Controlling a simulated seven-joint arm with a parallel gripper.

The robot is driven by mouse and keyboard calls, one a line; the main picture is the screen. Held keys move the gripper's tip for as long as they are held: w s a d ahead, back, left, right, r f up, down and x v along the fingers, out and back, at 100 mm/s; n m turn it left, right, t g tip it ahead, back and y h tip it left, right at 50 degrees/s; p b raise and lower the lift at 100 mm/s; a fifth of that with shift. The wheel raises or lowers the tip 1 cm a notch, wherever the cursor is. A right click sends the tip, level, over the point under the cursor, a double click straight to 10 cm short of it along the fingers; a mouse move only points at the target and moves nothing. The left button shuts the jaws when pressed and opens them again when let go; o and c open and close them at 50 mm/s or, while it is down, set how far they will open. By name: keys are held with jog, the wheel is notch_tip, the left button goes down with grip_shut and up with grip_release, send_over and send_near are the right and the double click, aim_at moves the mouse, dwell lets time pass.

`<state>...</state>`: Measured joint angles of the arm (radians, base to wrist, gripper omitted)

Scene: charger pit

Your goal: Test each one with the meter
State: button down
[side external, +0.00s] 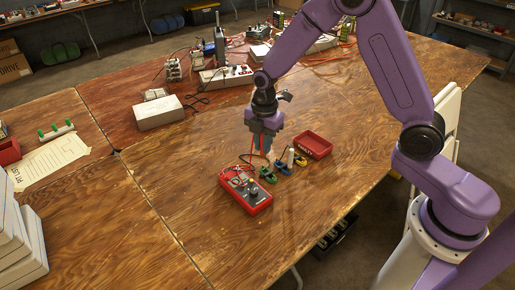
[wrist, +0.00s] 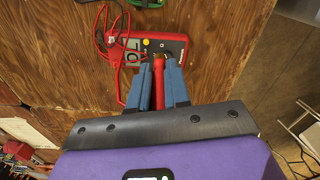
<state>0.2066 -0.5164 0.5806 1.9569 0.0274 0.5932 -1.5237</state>
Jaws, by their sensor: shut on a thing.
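My gripper (side external: 264,147) is above the wooden table, just behind the red meter (side external: 246,194). In the wrist view my gripper's blue fingers (wrist: 159,78) are shut on a red probe (wrist: 158,88). The meter also shows beyond the fingertips (wrist: 173,45), with a red lead (wrist: 121,38) looping beside it. Right of the gripper are a green holder (side external: 268,177) and a blue one (side external: 285,168); a white cylinder (side external: 291,156) stands upright there. I cannot tell whether the probe touches anything.
A red open tray (side external: 313,146) with lettering on its front stands right of the holders. A white rail with green pegs (side external: 56,132) and a paper list (side external: 48,161) lie at left. A power strip (side external: 226,76) and cables are at the back.

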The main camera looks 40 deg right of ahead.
jog(key=w+d+f+m, duration=0.2)
jog(key=w+d+f, duration=0.1)
jog(key=d, duration=0.3)
jog(key=w+d+f+m, duration=0.2)
jog(key=d, duration=0.4)
jog(key=shift+w+f, duration=0.2)
jog(key=shift+f, duration=3)
jog(key=shift+f, duration=0.9)
jog(key=c, duration=0.7)
grip_release()
jog(key=shift+r, duration=3.75)
